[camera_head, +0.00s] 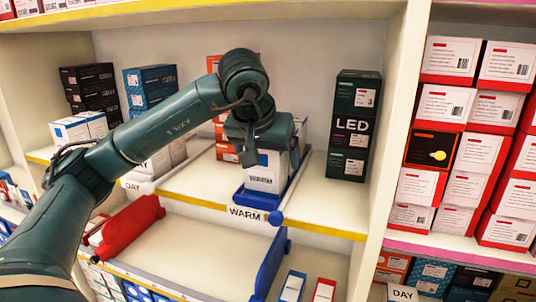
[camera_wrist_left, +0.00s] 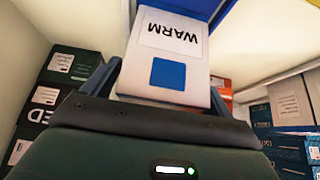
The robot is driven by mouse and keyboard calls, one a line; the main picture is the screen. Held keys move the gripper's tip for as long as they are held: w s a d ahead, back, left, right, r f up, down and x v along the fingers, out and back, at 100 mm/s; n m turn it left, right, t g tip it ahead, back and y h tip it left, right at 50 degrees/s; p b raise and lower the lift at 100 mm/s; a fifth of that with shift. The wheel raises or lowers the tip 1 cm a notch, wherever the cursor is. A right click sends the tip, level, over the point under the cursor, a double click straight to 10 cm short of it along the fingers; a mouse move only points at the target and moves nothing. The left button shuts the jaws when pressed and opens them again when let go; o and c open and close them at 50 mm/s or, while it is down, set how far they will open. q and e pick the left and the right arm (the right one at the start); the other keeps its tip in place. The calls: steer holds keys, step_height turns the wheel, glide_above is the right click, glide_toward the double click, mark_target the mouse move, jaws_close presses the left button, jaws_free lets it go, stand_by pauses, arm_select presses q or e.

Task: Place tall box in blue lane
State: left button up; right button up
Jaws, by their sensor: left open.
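A white tall box (camera_head: 265,178) with a blue patch stands upright on the shelf, between the low blue walls of the blue lane (camera_head: 292,183). In the left wrist view the box (camera_wrist_left: 165,45) shows a label reading WARM upside down and a blue square. My left gripper (camera_head: 266,150) is over the box from above and behind its top in the head view. Its fingers are apart, one on each side of the box (camera_wrist_left: 165,85); I cannot tell whether they touch it. The gripper hides the box's top. My right gripper is not in view.
Black LED boxes (camera_head: 353,125) stand to the right on the same shelf. Orange boxes (camera_head: 222,130) stand behind my arm. A red divider (camera_head: 130,225) and a blue divider (camera_head: 271,262) are on the shelf below. An upright panel (camera_head: 392,130) bounds the bay at right.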

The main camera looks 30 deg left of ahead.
arm_select(q)
steer(key=shift+r, duration=0.35)
steer(key=shift+s+d+r, duration=0.1)
steer(key=shift+s+r, duration=0.1)
steer(key=shift+r, duration=0.1)
steer(key=p+v, duration=0.1)
steer(key=v, duration=1)
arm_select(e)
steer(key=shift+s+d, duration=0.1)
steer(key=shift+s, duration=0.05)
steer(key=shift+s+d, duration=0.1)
